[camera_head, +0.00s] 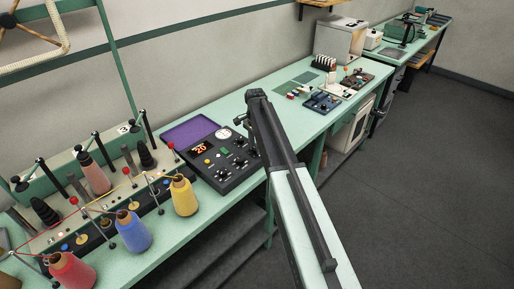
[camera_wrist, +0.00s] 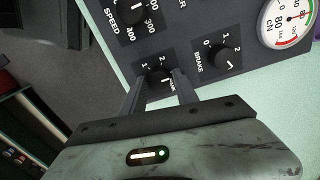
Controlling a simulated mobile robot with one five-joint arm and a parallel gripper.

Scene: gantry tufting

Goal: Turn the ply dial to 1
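The black control panel (camera_head: 228,178) lies on the green bench in the head view. The wrist view shows its lower part close up. The ply dial (camera_wrist: 157,76) is a small black knob with a scale showing 1 and 2; its name is partly hidden by a finger. My gripper (camera_wrist: 160,80) has its two fingers apart, one on each side of this knob. I cannot tell whether they touch it. The knob's pointer is too small and covered to read surely.
The brake dial (camera_wrist: 226,58) is close to the right of the ply dial. The speed dial (camera_wrist: 130,10) and a round gauge (camera_wrist: 288,18) are on the same panel. Yarn cones, such as the yellow one (camera_head: 183,196), stand left of the panel. A purple sheet (camera_head: 188,131) lies behind it.

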